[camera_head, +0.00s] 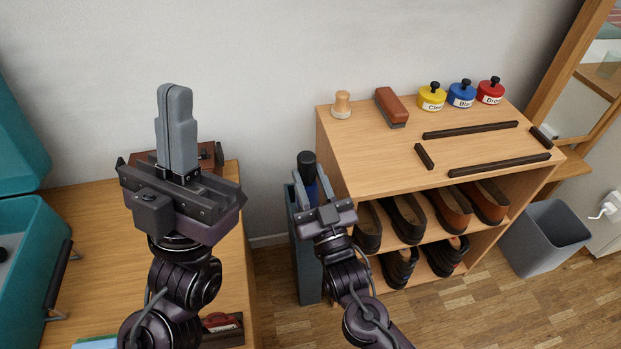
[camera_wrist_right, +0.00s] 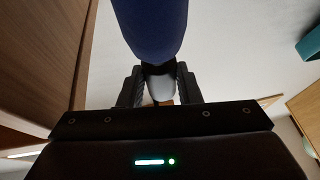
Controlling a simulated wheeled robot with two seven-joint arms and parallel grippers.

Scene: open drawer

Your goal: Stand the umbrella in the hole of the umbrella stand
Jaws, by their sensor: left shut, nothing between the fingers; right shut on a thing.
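The umbrella has a black end (camera_head: 307,159) pointing up and a dark blue body (camera_head: 311,190) below it. My right gripper (camera_head: 318,203) is shut on it beside the shoe rack; its blue part (camera_wrist_right: 150,25) and a pale part between the fingers (camera_wrist_right: 159,86) show in the right wrist view. The umbrella stand (camera_head: 309,275) is a tall blue-grey box, directly below and behind the right gripper. Its hole and the umbrella's lower end are hidden, so I cannot tell if the umbrella is inside. My left gripper (camera_head: 176,95) is shut and empty, fingers up, above the left table.
The wooden shoe rack (camera_head: 375,160) stands right of the stand, with shoes on its shelves and polish tins (camera_head: 461,95) and a brush (camera_head: 391,107) on top. A wooden table (camera_head: 90,260) with a teal box (camera_head: 25,245) is at left. A grey bin (camera_head: 545,240) stands far right.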

